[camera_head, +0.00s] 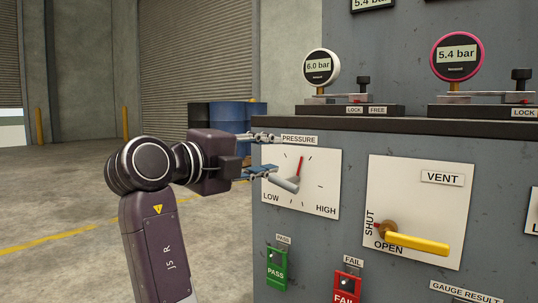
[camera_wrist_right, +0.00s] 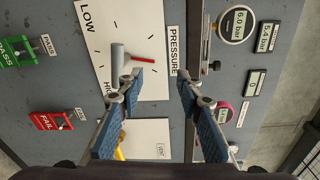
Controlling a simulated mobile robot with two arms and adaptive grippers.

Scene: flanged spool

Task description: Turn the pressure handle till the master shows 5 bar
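The pressure handle (camera_head: 287,183) is a grey bar with a red pointer (camera_head: 301,166) on a white dial plate marked LOW and HIGH; the pointer stands near upright. In the right wrist view the grey handle (camera_wrist_right: 117,62) shows left of the fingertips. My right gripper (camera_head: 273,156) is open in front of the plate, its fingers apart and empty; whether a finger touches the handle is unclear. A white-ringed gauge (camera_head: 321,67) reads 6.0 bar and a magenta-ringed gauge (camera_head: 457,54) reads 5.4 bar; their small labels are unreadable. My left gripper is out of view.
A yellow vent lever (camera_head: 417,243) lies right of the dial, near OPEN. A green PASS switch (camera_head: 277,267) and a red FAIL switch (camera_head: 347,284) sit below. Black valve knobs (camera_head: 363,84) stand on the ledge. Open floor lies left of the cabinet.

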